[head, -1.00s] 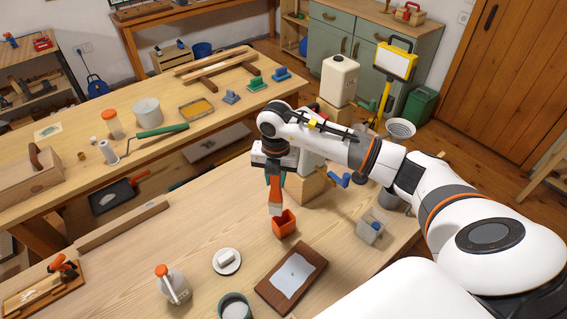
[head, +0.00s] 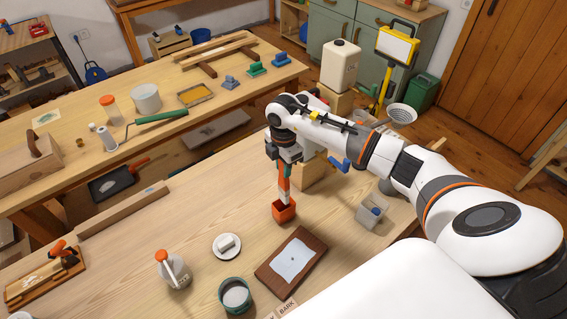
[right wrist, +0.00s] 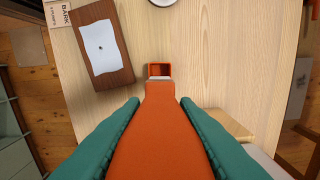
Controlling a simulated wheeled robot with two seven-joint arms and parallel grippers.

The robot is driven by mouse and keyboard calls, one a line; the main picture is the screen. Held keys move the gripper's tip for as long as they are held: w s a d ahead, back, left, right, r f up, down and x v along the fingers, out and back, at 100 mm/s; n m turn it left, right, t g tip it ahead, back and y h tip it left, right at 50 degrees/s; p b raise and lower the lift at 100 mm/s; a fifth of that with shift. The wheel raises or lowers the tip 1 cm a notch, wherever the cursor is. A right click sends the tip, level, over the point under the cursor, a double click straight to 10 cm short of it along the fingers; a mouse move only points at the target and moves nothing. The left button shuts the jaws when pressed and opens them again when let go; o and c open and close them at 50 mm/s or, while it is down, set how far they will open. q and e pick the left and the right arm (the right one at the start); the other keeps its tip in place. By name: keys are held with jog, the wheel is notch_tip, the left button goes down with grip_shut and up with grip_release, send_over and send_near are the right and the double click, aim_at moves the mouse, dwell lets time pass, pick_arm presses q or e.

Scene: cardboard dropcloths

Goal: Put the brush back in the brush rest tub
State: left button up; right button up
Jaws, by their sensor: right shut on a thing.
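The brush (head: 284,182) has an orange handle and hangs about upright, its lower end at the tub's mouth. My right gripper (head: 284,161) is shut on its handle. In the right wrist view, the handle (right wrist: 160,135) sits between the teal fingers of my right gripper (right wrist: 160,115). The brush rest tub (head: 284,212) is a small orange-red square tub on the near table. It also shows beyond the brush tip in the right wrist view (right wrist: 159,65), where the brush covers its near part. I cannot tell whether the tip is inside or just above the rim. My left gripper is not in view.
A brown board with a pale sheet (head: 291,262) lies just in front of the tub.

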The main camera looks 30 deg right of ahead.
aim_at(283, 184)
notch_tip(283, 184, down, 9)
jog(key=b, duration=0.5)
jog(key=shift+r+b, duration=0.15)
jog(key=shift+b, duration=0.15)
jog(key=o, duration=1.6)
jog(key=shift+r, duration=0.1)
notch_tip(283, 184, up, 9)
jog(key=p, duration=0.7)
